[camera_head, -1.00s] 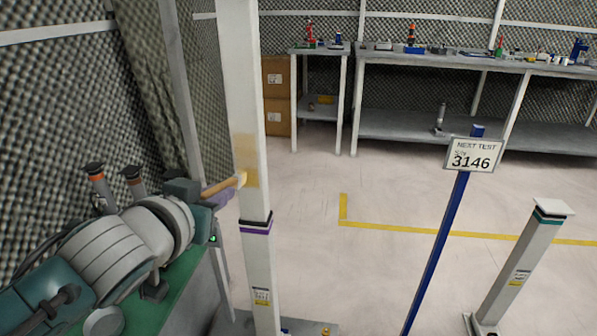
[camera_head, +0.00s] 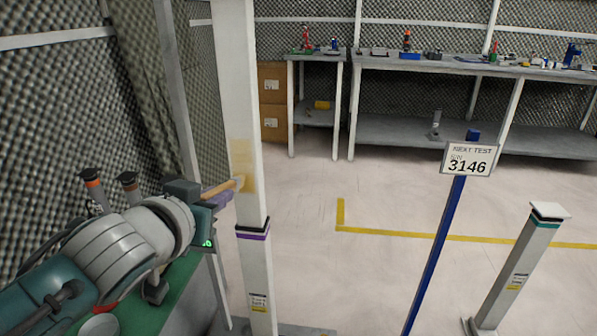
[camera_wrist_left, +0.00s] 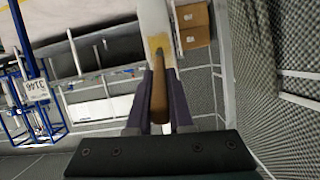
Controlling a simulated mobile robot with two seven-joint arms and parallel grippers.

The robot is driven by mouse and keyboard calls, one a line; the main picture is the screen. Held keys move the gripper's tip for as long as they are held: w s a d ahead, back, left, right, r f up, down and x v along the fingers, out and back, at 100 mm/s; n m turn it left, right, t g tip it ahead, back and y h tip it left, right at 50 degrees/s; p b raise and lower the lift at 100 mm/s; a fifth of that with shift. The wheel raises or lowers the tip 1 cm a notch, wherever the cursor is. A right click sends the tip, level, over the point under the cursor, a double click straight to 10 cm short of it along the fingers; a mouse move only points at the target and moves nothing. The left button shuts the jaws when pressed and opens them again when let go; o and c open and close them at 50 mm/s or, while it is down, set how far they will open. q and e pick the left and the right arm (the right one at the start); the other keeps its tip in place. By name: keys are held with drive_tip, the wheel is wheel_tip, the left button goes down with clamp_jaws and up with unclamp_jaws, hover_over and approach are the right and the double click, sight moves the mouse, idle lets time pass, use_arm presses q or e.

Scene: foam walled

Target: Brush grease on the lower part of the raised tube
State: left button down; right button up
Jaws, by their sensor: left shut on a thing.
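The raised tube is a white square column (camera_head: 236,80) standing upright left of centre in the head view. A yellowish grease patch (camera_head: 242,158) covers part of its lower section, above the joint with the purple band (camera_head: 252,230). My left gripper (camera_head: 219,193) is shut on the wooden handle of a brush (camera_head: 230,187), whose tip is at the tube's face by the patch. In the left wrist view the handle (camera_wrist_left: 159,100) lies between the purple fingers, and the tube (camera_wrist_left: 155,25) with its grease patch (camera_wrist_left: 165,45) is ahead. The bristles are hard to make out. My right gripper is not in view.
A green bench (camera_head: 150,312) with orange-topped cylinders (camera_head: 92,180) is at the left. A blue post holds a sign reading 3146 (camera_head: 470,159). A shorter white tube (camera_head: 520,265) stands at right. Grey workbenches (camera_head: 470,68) line the back; the floor between is open.

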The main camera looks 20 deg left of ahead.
use_arm(q)
drive_tip(key=shift+w+a, duration=0.1)
drive_tip(key=shift+w, duration=0.35)
drive_tip(key=shift+r, duration=0.15)
wheel_tip(320, 180, up, 4)
drive_tip(key=p, duration=0.4)
drive_tip(key=shift+s, duration=0.1)
wheel_tip(320, 180, up, 4)
drive_tip(key=p, duration=0.4)
wheel_tip(320, 180, down, 8)
drive_tip(key=b, duration=0.7)
drive_tip(key=shift+f, duration=0.2)
drive_tip(key=shift+r, duration=0.1)
